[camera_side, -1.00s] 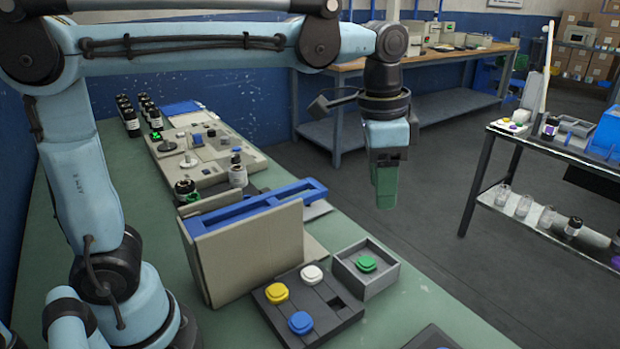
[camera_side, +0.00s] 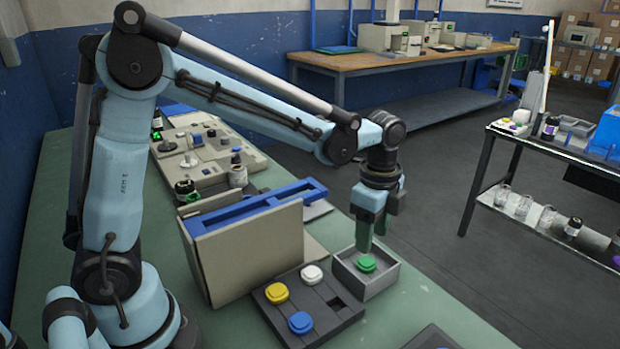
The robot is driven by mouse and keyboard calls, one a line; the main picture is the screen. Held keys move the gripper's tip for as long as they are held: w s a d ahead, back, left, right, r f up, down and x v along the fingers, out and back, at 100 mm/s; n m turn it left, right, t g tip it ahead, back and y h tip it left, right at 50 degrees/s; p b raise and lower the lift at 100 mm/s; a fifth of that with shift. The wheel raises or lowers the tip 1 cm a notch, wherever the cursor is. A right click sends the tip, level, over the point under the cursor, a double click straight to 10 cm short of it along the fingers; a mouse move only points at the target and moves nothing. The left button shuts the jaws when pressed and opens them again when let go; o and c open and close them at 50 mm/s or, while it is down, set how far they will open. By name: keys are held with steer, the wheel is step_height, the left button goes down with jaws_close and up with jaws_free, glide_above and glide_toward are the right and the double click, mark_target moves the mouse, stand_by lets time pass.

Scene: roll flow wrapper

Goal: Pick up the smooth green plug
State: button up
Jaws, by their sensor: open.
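The smooth green plug (camera_side: 366,263) sits in a small grey open box (camera_side: 379,283) on the green table. My gripper (camera_side: 371,238) points down just above the box, with its jaws open. One green finger reaches down close to the plug in the picture. The other finger shows only in part to its right. I cannot tell whether the finger touches the plug. The plug's top and front are in view.
A dark tray (camera_side: 327,316) left of the box holds a yellow plug (camera_side: 276,292), a white plug (camera_side: 312,274) and a blue plug (camera_side: 299,322), with one empty square slot. A beige panel with a blue top (camera_side: 252,250) stands behind the tray.

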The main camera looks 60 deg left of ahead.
mark_target(367, 261)
steer(key=shift+s+f, duration=0.2)
steer(key=shift+f, duration=2.9)
steer(key=c, duration=0.8)
